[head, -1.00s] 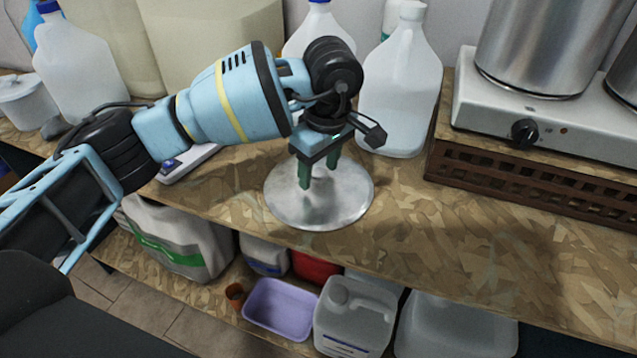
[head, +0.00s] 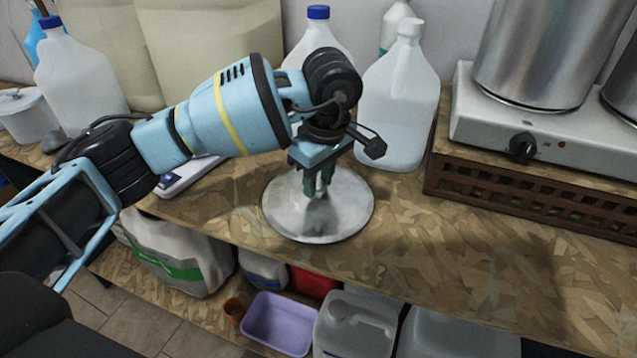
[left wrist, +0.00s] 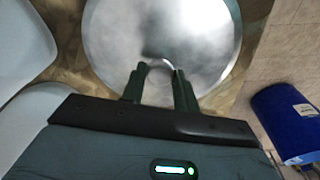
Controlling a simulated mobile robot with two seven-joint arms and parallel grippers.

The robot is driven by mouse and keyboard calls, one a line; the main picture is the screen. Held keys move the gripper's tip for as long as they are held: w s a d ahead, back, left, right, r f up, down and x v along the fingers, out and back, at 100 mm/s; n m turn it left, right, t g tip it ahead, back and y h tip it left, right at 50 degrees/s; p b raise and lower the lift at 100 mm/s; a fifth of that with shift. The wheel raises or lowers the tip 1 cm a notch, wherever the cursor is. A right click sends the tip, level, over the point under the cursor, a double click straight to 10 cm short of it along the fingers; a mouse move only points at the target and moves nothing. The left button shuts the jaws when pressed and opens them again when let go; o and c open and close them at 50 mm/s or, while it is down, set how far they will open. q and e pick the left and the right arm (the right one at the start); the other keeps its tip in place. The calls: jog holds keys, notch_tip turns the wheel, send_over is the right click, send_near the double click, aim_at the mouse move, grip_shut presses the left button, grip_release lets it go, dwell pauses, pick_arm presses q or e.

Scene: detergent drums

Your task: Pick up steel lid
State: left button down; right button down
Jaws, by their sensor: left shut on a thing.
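The steel lid (head: 300,219) is a round, shiny disc near the front edge of the wooden counter in the head view. It fills the upper middle of the left wrist view (left wrist: 195,50). My left gripper (head: 317,190) points down over the lid's middle and is shut on its small knob, which is mostly hidden between the fingers. In the left wrist view the fingertips (left wrist: 158,72) meet at the knob. Whether the lid touches the counter I cannot tell for sure. My right gripper is in neither view.
A clear jug (head: 396,105) stands close behind my left gripper. A hotplate (head: 560,140) with a steel pot (head: 545,50) sits on a brown crate (head: 520,190) at the right. The counter (head: 480,255) front right is clear. Below are a purple basin (head: 278,322) and canisters.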

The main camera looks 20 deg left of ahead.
pick_arm(q)
jog(key=r, duration=0.2)
jog(key=shift+s+d+r, duration=0.1)
jog(key=shift+s+r, duration=0.2)
jog(key=shift+r, duration=0.1)
jog(key=s+d+r, duration=0.1)
jog(key=s+d, duration=0.2)
jog(key=s, duration=1.2)
jog(key=shift+d+r+b, duration=0.2)
jog(key=shift+r+b, duration=0.05)
jog(key=shift+b, duration=0.05)
